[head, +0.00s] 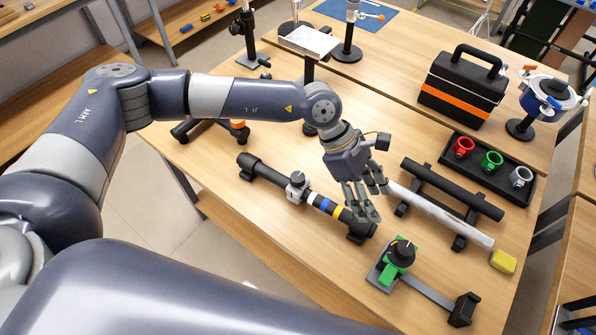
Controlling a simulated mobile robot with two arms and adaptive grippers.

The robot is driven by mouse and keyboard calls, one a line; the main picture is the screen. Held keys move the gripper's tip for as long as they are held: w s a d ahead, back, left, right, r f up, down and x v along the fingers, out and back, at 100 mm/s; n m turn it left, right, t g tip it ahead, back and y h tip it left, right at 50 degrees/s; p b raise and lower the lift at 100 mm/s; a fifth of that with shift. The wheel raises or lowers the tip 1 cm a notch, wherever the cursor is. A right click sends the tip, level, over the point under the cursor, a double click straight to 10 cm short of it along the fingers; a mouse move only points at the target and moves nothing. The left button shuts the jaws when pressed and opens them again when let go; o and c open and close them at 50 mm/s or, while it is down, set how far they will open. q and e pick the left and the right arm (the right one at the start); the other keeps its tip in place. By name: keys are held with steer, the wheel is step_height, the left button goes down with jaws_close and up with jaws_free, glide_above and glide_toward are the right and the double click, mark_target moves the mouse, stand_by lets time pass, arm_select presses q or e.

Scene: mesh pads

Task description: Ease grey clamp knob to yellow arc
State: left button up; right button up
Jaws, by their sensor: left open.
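A grey clamp (298,186) with a dark knob sits on a black rod toward its left end. Further right, the rod carries blue and white bands and a yellow band (338,213); I cannot make out a separate yellow arc on the knob. My left gripper (364,200) is open and empty, its fingers pointing down above the rod's right end, to the right of the grey clamp and apart from it. The fingers hide part of a pale tube behind them. My right gripper is not in view.
A green clamp (393,264) with a black knob stands in front of the gripper. Beside it are a black bar (452,188), the pale tube (440,214) and a yellow block (503,261). A black tray (500,184) holds red, green and grey clamps. A toolbox (463,90) stands behind.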

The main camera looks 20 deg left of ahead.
mark_target(297, 177)
arm_select(q)
steer(key=w+a+m+t+y, duration=0.1)
steer(key=w+a+y, duration=0.3)
steer(key=a, duration=0.5)
steer(key=w+a+m+t+y, duration=0.1)
steer(key=w+a+y, duration=0.25)
steer(key=a, duration=0.65)
steer(key=f+p, duration=0.1)
steer(key=f, duration=0.2)
steer(key=f+p, duration=0.1)
steer(key=f, duration=0.2)
steer(key=f+p, duration=0.1)
steer(key=f, duration=0.2)
steer(key=shift+w+d+f+p, duration=0.2)
steer(key=shift+d+f+p, duration=0.05)
steer(key=shift+p, duration=0.1)
steer(key=shift+f, duration=0.65)
steer(key=c, duration=1.1)
steer(key=shift+o, duration=0.2)
